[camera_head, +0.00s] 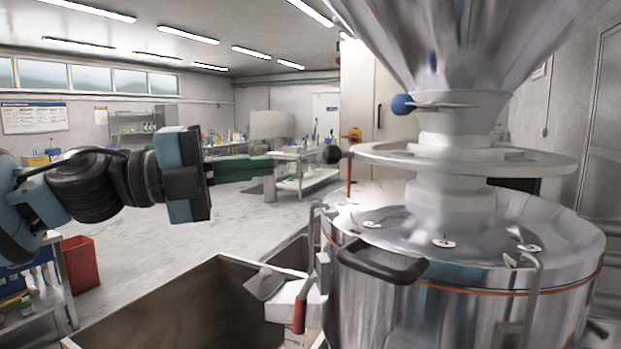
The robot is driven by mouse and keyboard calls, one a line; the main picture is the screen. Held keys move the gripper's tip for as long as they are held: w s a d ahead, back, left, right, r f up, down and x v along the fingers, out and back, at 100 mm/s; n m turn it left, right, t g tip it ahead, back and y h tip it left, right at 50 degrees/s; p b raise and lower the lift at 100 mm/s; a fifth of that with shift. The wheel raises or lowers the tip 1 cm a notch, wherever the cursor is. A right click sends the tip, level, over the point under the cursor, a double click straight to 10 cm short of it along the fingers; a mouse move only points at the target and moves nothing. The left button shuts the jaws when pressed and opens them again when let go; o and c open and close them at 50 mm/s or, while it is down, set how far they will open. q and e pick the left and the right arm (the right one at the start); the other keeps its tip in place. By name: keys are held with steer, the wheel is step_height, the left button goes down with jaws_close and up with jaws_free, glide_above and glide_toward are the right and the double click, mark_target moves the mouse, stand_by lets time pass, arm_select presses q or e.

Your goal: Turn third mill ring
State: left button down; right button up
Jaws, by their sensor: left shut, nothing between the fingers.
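The mill stands at the right, with a shiny steel funnel (455,50) on top and a wide steel drum (400,235) below. Between them a flat, pale metal ring (545,165) circles the neck, with a black ball knob (333,154) sticking out at its left. A blue ball knob (402,104) sits higher, beside the neck. I cannot tell which part counts as the third ring. My right gripper is not in view.
A black bar handle (375,266) and clamps stick out from the drum. An open steel bin (190,285) stands below, with a white part and red-handled lever (300,312) at its right. A red bin (80,263) and a shelf are at the left. Lab tables stand behind.

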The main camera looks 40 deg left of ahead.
arm_select(q)
steer(key=shift+s+a+f+m+g+b, duration=0.2)
steer(key=shift+s+f, duration=0.15)
steer(key=shift+s, duration=0.15)
steer(key=shift+s+a+f+m+g+b, duration=0.1)
steer(key=shift+s+a+f, duration=0.15)
steer(key=shift+s, duration=0.2)
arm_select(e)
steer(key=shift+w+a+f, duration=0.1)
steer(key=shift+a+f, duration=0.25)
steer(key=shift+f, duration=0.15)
arm_select(q)
steer(key=shift+d, duration=0.1)
steer(key=w+d+r, duration=0.1)
steer(key=w+d, duration=0.2)
steer(key=w, duration=0.8)
steer(key=shift+p, duration=0.45)
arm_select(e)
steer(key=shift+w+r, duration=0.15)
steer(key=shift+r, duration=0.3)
arm_select(q)
steer(key=shift+w, duration=0.1)
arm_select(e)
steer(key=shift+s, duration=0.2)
